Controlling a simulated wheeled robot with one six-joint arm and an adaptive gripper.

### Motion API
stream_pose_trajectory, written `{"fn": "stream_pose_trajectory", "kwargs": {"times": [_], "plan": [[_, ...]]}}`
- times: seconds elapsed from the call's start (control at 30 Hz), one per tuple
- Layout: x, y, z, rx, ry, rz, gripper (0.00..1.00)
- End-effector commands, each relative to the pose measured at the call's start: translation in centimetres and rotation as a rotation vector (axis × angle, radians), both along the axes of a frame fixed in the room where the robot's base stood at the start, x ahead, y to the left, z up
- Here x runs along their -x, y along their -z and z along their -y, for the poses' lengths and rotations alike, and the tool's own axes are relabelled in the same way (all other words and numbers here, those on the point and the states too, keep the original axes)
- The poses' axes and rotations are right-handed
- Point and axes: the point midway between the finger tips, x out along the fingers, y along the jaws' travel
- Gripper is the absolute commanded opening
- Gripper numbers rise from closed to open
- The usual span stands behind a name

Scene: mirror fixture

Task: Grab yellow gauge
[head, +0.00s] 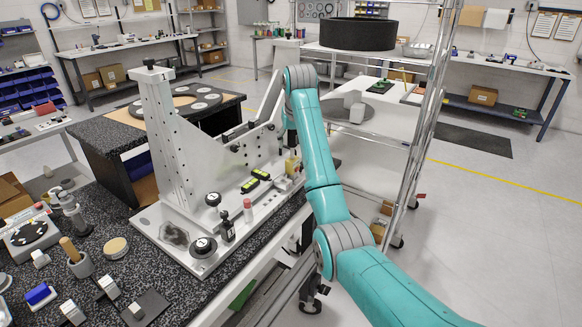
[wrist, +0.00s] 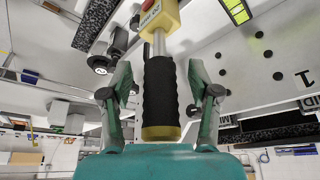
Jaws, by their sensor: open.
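The yellow gauge shows in the wrist view (wrist: 160,85): a yellow head with a red spot, a bare metal shaft, a ribbed black grip and a yellow end. In the head view a small yellow body, likely this gauge (head: 292,165), stands on the mirror fixture's base plate (head: 222,222), partly hidden by my arm. My gripper (wrist: 160,97) is open, with one finger on each side of the black grip. Gaps show between the grip and both fingers. The fingertips are hard to make out in the head view.
Two black devices with yellow-green faces (head: 250,185) lie left of the gauge on the plate. The fixture's tall upright (head: 165,135) and slanted wall stand behind them. A wire rack (head: 425,110) stands close right of my arm. The floor at far right is clear.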

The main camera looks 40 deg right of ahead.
Motion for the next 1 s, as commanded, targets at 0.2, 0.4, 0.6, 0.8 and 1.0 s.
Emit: {"fn": "stream_pose_trajectory", "kwargs": {"times": [0.2, 0.4, 0.6, 0.8, 1.0], "plan": [[0.0, 0.0, 0.0, 0.0, 0.0, 0.0, 0.19], [0.0, 0.0, 0.0, 0.0, 0.0, -0.001, 0.0], [0.0, 0.0, 0.0, 0.0, 0.0, 0.0, 0.0], [-0.2, -1.3, -0.2, 0.001, -0.002, 0.003, 0.0], [-0.6, -5.1, -0.7, 0.002, -0.005, 0.004, 0.0]]}}
